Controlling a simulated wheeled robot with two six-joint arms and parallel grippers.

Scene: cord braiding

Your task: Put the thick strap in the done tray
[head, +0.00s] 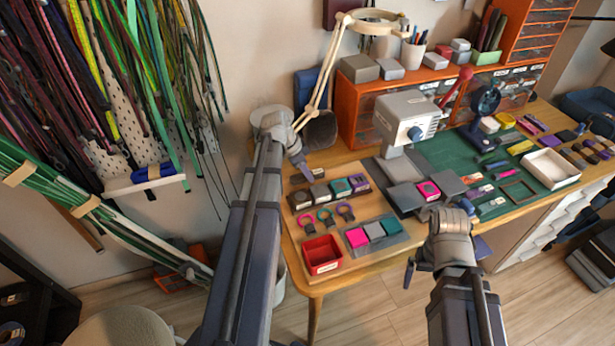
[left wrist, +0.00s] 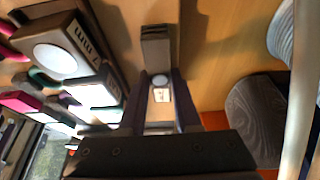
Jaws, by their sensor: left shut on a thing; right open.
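My left gripper (head: 300,163) is at the back left of the wooden table, beyond a row of sample blocks. In the left wrist view my left gripper (left wrist: 160,95) is shut on a grey-brown strap-like piece (left wrist: 156,45), with a small pale label between the fingers. It may be the thick strap; its full shape is partly hidden. A red tray (head: 322,254) with an unreadable front label stands at the table's front left corner. A white tray (head: 550,168) lies on the right; I cannot tell which is the done tray. My right gripper (head: 416,266) is open near the front edge.
A dark block marked 7 mm (left wrist: 65,45) is close to my left gripper. Coloured rings (head: 325,216) and a grey tray of coloured squares (head: 374,234) lie near the red tray. A beige lamp arm (head: 313,105) and orange drawers (head: 358,105) stand behind.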

